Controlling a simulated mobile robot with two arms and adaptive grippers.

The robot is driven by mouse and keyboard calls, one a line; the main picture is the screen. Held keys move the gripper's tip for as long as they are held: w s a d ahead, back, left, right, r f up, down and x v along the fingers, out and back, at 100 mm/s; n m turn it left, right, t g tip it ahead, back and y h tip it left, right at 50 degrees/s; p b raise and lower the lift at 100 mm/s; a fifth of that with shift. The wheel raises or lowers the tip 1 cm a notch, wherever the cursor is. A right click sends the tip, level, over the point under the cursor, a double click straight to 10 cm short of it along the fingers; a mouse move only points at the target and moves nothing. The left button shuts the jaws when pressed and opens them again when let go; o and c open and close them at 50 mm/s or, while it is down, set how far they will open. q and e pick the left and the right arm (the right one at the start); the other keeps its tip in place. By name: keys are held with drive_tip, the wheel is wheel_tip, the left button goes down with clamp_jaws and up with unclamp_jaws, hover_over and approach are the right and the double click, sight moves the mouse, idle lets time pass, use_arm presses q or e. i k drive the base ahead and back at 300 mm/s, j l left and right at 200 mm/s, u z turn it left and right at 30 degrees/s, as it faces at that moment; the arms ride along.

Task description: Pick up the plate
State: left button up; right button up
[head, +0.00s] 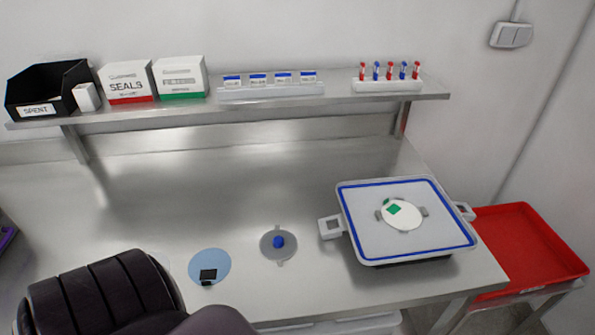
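A light grey square plate (362,231) with a blue line around its border sits on the right part of the steel bench. Grey handles with square openings stick out at its left (331,228) and right (463,211). A white disc (404,216) with a green square mark lies at its middle, over a grey piece that partly shows. Nothing grips the plate. A dark link of my arm (95,295) fills the lower left, well apart from the plate. Neither gripper is visible.
The steel bench (200,165) also holds a grey disc with a blue knob (278,242) and a light blue disc (210,262) with a small black piece. A shelf (235,108) with boxes and small holders runs behind. A red tray (540,245) stands at right.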

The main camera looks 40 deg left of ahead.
sight(278, 244)
drive_tip(key=i+u, duration=0.15)
drive_tip(key=u, duration=0.3)
drive_tip(key=i+u, duration=0.15)
drive_tip(key=u, duration=0.3)
drive_tip(key=i+u, duration=0.15)
drive_tip(key=u, duration=0.35)
